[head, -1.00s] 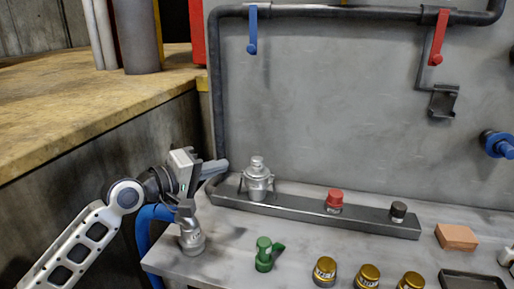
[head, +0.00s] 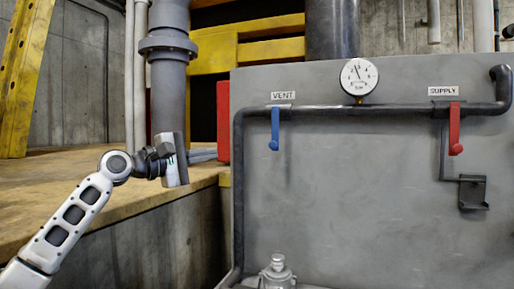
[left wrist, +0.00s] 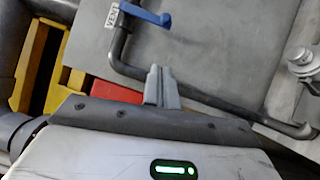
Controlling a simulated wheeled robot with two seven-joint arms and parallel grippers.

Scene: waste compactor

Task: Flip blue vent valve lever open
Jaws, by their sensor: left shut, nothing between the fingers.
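The blue vent lever (head: 275,129) hangs straight down from the dark pipe on the grey panel, under a VENT label (head: 283,95). In the left wrist view the blue lever (left wrist: 147,14) shows at the top, beyond my fingertips. My left gripper (head: 214,154) is shut and empty. It points right, to the left of the panel and a little lower than the lever, apart from it. Its closed fingers also show in the left wrist view (left wrist: 161,76). My right gripper is not in view.
A red supply lever (head: 455,129) hangs farther right under a SUPPLY label. A round gauge (head: 359,77) sits on the pipe (head: 330,111) between them. A red box (head: 223,122) stands at the panel's left edge, near my left fingertips. A metal fitting (head: 277,272) stands below.

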